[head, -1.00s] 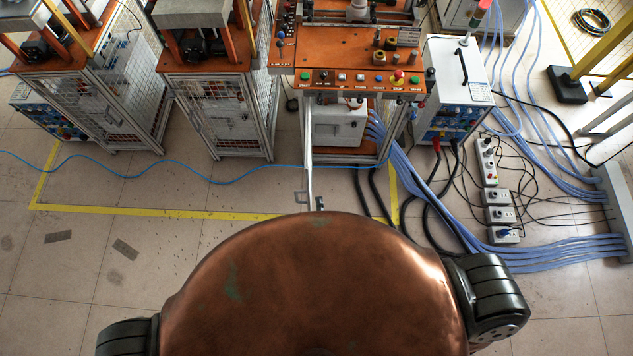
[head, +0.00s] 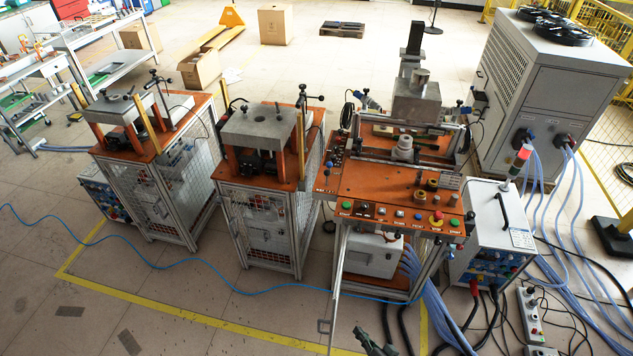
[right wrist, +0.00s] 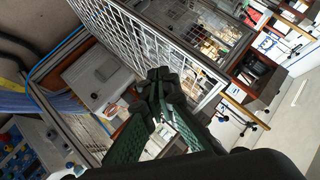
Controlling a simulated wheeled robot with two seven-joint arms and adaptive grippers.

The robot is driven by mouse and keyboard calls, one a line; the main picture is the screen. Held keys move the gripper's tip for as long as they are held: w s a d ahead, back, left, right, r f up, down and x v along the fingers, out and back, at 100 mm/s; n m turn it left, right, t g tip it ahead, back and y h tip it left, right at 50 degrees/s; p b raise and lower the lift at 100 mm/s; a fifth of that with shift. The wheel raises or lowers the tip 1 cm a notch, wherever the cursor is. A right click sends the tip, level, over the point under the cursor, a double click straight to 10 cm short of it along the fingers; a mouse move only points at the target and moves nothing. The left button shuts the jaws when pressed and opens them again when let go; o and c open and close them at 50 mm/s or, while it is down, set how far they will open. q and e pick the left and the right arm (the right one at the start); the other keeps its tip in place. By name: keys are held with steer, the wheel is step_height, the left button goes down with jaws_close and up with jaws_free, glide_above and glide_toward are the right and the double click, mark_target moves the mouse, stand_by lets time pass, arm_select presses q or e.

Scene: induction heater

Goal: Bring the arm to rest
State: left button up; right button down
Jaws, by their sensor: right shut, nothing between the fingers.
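My right gripper (head: 372,342) shows at the bottom edge of the head view, in front of the induction heater bench (head: 375,182), low over the floor. In the right wrist view my right gripper (right wrist: 161,76) has its dark fingertips together, with nothing between them. It points toward mesh-sided machine frames (right wrist: 150,45), and I see no contact with them. The bench has an orange top with a row of coloured buttons. My left gripper is not in either view.
Two caged press stands (head: 268,190) (head: 150,165) stand left of the bench. A white power unit (head: 490,225) with blue hoses and black cables is on the right. A power strip (head: 528,315) lies on the floor.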

steer(key=s+d+r+n+g+h, duration=0.2)
steer(key=s+d+g+h, duration=0.15)
steer(key=s+d, duration=0.6)
steer(key=s+d+r+n+g+h, duration=0.2)
steer(key=s+d+r+g+h, duration=0.3)
steer(key=d, duration=0.7)
steer(key=s+a+f+y, duration=0.1)
steer(key=s+f, duration=0.1)
steer(key=f, duration=1.4)
steer(key=s+a+f+y, duration=0.1)
steer(key=s+f+y, duration=0.1)
steer(key=f, duration=1.4)
steer(key=s+f+n+g, duration=0.1)
steer(key=s+f, duration=1.5)
steer(key=s, duration=0.2)
steer(key=shift+s+d+f, duration=0.15)
steer(key=shift+f, duration=0.25)
